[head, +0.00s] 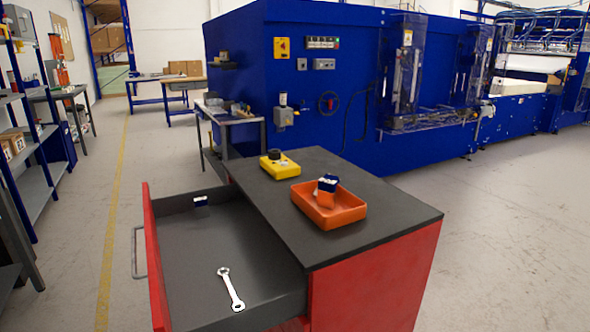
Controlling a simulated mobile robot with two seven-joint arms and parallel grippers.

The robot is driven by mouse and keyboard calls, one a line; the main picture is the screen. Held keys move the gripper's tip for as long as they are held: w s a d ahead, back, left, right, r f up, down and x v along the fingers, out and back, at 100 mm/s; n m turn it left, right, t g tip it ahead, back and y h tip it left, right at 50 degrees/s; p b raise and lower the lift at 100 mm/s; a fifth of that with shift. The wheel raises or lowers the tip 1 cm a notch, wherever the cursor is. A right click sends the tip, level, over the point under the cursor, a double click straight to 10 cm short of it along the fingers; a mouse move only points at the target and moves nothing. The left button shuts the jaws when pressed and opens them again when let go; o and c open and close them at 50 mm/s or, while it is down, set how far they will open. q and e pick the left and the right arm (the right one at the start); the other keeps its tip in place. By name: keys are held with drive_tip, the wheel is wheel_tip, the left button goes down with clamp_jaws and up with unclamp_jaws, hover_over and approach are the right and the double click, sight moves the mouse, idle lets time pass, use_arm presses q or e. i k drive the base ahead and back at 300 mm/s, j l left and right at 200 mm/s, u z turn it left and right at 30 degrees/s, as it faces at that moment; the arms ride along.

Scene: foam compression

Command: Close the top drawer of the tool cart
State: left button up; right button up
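The tool cart (375,285) is red with a dark grey top, standing in front of me. Its top drawer (190,245) is pulled out far to the left, with a red front (154,260) and a metal handle (138,252) on the outer left side. Neither of my grippers shows in the head view.
On the cart top are an orange tray (328,215) holding a blue, white and orange item, and a yellow device (280,165) with a black knob. A large blue machine (330,100) stands behind. Shelves (40,180) stand at left. Open floor (100,240) lies left of the drawer.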

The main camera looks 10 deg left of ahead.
sight(186, 253)
drive_tip(key=j+u, duration=0.2)
drive_tip(key=j, duration=0.2)
drive_tip(key=i+j+u, duration=0.2)
drive_tip(key=j, duration=0.25)
drive_tip(key=j+u, duration=0.2)
drive_tip(key=j, duration=0.2)
